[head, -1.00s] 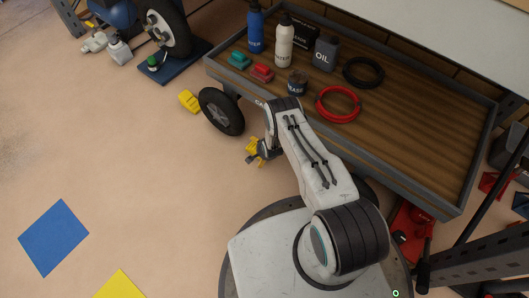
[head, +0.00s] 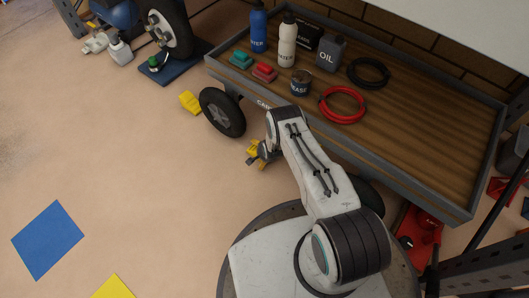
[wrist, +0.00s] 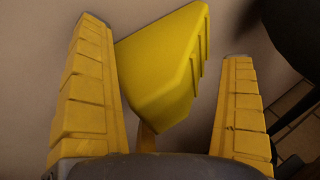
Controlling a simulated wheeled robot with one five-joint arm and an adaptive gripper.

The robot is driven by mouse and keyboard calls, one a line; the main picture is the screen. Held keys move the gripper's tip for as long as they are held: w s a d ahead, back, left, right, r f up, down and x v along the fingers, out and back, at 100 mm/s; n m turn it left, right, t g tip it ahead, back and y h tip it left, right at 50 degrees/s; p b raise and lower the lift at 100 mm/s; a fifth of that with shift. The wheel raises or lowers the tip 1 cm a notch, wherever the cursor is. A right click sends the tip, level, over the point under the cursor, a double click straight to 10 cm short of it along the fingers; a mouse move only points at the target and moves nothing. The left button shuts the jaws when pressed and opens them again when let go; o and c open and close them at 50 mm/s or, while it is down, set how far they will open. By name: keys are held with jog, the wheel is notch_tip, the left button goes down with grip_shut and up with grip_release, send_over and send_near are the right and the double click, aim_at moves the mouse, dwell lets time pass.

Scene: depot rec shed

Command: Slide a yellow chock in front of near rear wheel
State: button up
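My gripper (head: 256,153) is low over the floor, in front of the cart's left wheel (head: 222,112). In the wrist view its two yellow ribbed fingers (wrist: 165,39) are apart. A yellow wedge-shaped chock (wrist: 160,72) shows between and beyond them, near the left finger, with a gap to the right finger. I cannot tell whether it touches the left one. In the head view, yellow shows at the gripper, but fingers and chock cannot be told apart there. Another yellow chock (head: 190,102) lies on the floor on the far left side of the wheel.
The wood-decked cart (head: 430,190) carries bottles, a can, coils and red and green items. A blue floor square (head: 47,240) and a yellow one (head: 114,288) lie left. A wheel on a blue mat (head: 172,68) stands behind.

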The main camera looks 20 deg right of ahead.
jog(key=c, duration=1.2)
jog(key=shift+w+a, duration=0.15)
jog(key=shift+w, duration=0.1)
jog(key=shift+c, duration=0.2)
